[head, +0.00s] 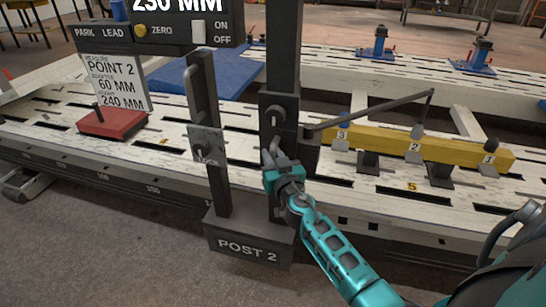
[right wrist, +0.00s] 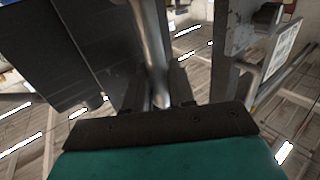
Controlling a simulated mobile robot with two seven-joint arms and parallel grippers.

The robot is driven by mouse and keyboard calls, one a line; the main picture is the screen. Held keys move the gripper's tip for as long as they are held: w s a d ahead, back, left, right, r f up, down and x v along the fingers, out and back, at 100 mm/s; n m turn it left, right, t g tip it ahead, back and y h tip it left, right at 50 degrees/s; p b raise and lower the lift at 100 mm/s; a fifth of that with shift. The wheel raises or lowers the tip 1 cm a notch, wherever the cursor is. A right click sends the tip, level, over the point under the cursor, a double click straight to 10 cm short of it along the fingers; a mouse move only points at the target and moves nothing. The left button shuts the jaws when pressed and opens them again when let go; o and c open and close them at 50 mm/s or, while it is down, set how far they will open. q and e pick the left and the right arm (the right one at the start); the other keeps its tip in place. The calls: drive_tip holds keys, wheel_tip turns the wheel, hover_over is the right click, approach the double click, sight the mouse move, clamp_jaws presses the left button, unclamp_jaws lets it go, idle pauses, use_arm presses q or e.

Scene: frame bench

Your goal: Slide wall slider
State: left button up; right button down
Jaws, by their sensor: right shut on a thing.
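A dark slider block (head: 291,108) sits on a tall dark post (head: 284,45) that rises from a base labelled POST 2 (head: 248,243). A grey metal handle shows at the block's face, and it appears as a bright rod (right wrist: 151,45) in the right wrist view. My right gripper (head: 273,155) is low on the front of the block, shut on the handle; the rod runs down between its fingers (right wrist: 158,98). A shorter post with a plate marked LOCK (head: 208,146) stands just left. The contact point is partly hidden by the fingers. My left gripper is not in view.
A readout (head: 178,8) shows 230 MM. A sign (head: 116,82) reading POINT 2, 60 MM and 240 MM stands on a red base (head: 111,124). A yellow bar (head: 455,151) and a thin grey arm (head: 370,108) lie right of the post, over the white slotted bench (head: 340,170).

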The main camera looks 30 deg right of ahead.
sight(271, 120)
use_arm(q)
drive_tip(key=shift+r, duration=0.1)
use_arm(e)
wheel_tip(271, 120, up, 10)
drive_tip(key=p, duration=0.8)
drive_tip(key=shift+f, duration=0.15)
drive_tip(key=shift+r+p, duration=0.35)
drive_tip(key=shift+r, duration=0.2)
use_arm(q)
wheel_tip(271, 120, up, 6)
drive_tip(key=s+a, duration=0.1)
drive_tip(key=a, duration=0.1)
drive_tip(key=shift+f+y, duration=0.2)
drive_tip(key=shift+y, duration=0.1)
use_arm(e)
drive_tip(key=c, duration=1.1)
unclamp_jaws()
drive_tip(key=shift+f, duration=0.1)
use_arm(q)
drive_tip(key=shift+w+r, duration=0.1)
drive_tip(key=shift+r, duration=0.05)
